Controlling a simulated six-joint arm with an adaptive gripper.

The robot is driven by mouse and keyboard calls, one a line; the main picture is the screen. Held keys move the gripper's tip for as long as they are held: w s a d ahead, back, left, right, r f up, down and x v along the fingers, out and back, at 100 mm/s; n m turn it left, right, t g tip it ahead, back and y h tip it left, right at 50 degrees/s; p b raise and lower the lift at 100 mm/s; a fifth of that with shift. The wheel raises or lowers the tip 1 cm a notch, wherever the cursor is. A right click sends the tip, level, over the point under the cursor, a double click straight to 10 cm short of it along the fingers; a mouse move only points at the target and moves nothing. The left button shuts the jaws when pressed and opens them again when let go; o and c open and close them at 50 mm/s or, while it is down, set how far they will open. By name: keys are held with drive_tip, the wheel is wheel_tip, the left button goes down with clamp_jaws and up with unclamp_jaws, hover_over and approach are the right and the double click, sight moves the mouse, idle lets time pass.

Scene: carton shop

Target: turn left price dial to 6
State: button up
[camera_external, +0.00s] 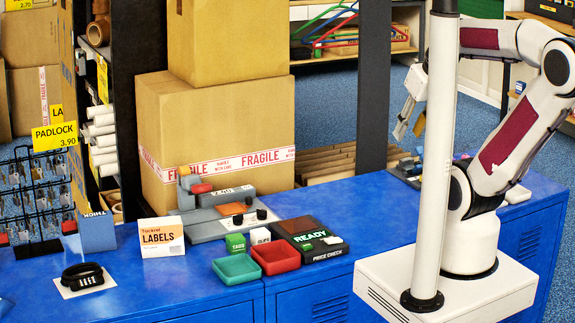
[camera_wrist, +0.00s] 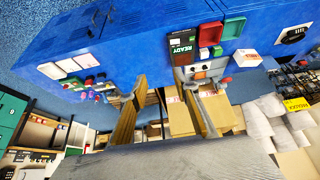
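The grey price machine (camera_external: 208,222) stands on the blue counter, with a small display (camera_external: 233,192) whose digits are too small to read surely. Two black dials sit on its front: the left price dial (camera_external: 238,219) and the right dial (camera_external: 262,214). The dial settings cannot be read. The machine also shows, small and turned over, in the wrist view (camera_wrist: 201,70). My gripper (camera_external: 411,121) is raised at the right, well away from the dials, with its fingers apart and nothing between them. Both fingers also show in the wrist view (camera_wrist: 166,88).
A READY price-check unit (camera_external: 330,246) is right of the machine. Green (camera_external: 237,268) and red (camera_external: 276,258) trays lie in front, beside small TAGS and CLIPS boxes. A labels box (camera_external: 161,237) stands left. Large cartons (camera_external: 217,140) rise behind; a white post (camera_external: 436,160) stands near my arm.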

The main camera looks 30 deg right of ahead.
sight(238, 215)
drive_tip(key=w+a+f+n+g+y, duration=0.1)
drive_tip(key=w+a+f+n+g, duration=0.1)
drive_tip(key=w+a+f, duration=0.3)
drive_tip(key=w+a+f+n+g+y, duration=0.1)
drive_tip(key=w+a+f, duration=0.5)
drive_tip(key=w+f, duration=0.7)
drive_tip(key=w+a+f+n+g+y, duration=0.1)
drive_tip(key=w+a+f+n+g, duration=0.1)
drive_tip(key=w+a+f+n, duration=0.3)
drive_tip(key=shift+w+a+f+g, duration=0.15)
drive_tip(key=shift+w+f, duration=0.5)
drive_tip(key=shift+w, duration=1.1)
drive_tip(key=shift+w+d+f+g, duration=0.1)
drive_tip(key=shift+w+f, duration=0.55)
drive_tip(key=shift+w, duration=1.15)
drive_tip(key=shift+w+a+f+g, duration=0.15)
drive_tip(key=shift+w+f, duration=0.5)
drive_tip(key=shift+w, duration=1.1)
drive_tip(key=w+a+r+n+t+y, duration=0.1)
drive_tip(key=w+a+n+t, duration=0.1)
drive_tip(key=w+n, duration=0.3)
drive_tip(key=shift+w+a+n, duration=0.3)
drive_tip(key=shift+w+a, duration=0.3)
drive_tip(key=shift+w, duration=1)
drive_tip(key=shift+f, duration=0.1)
drive_tip(key=shift+x, duration=3.8)
